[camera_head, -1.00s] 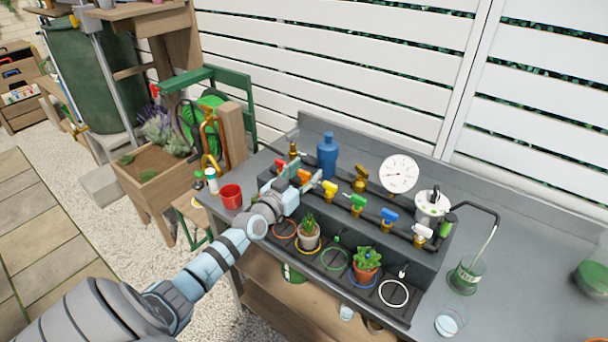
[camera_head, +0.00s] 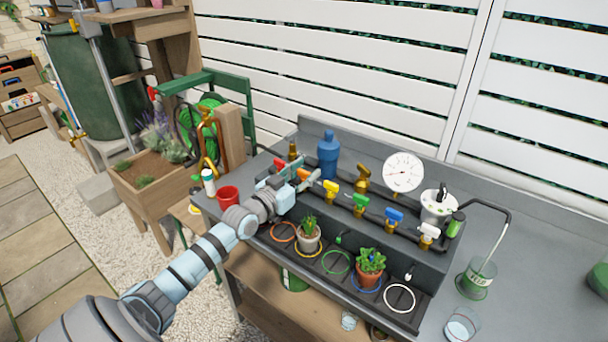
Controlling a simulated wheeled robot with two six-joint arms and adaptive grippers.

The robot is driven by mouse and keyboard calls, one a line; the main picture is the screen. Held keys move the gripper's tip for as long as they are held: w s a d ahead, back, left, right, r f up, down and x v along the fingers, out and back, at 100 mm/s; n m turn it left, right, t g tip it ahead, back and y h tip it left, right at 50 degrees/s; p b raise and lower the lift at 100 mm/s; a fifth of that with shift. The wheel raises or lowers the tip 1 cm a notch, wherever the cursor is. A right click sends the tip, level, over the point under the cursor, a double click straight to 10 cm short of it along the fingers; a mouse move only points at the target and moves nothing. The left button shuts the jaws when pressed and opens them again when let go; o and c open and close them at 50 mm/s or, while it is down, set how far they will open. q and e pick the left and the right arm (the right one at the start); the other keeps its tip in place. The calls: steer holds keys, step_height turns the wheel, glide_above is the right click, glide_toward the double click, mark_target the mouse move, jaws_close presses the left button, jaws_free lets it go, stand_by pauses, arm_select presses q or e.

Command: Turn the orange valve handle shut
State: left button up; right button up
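The orange valve handle (camera_head: 304,174) sits on the manifold pipe, between a red handle (camera_head: 280,163) on its left and a yellow one (camera_head: 330,186) on its right. My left gripper (camera_head: 292,178) is at the orange handle, with its fingers apart. The fingers partly hide the orange valve's body, and I cannot tell whether they touch the handle. My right gripper is not in view.
Green (camera_head: 360,202), blue (camera_head: 393,215) and white (camera_head: 429,231) handles follow to the right. Two potted plants stand on coloured rings below. A red cup (camera_head: 228,196), a blue bottle (camera_head: 328,155) and a dial gauge (camera_head: 403,172) are nearby.

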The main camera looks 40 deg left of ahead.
mark_target(304, 171)
arm_select(q)
steer(key=shift+o, duration=1.2)
steer(key=shift+r, duration=0.15)
step_height(304, 171, up, 10)
steer(key=shift+f, duration=0.1)
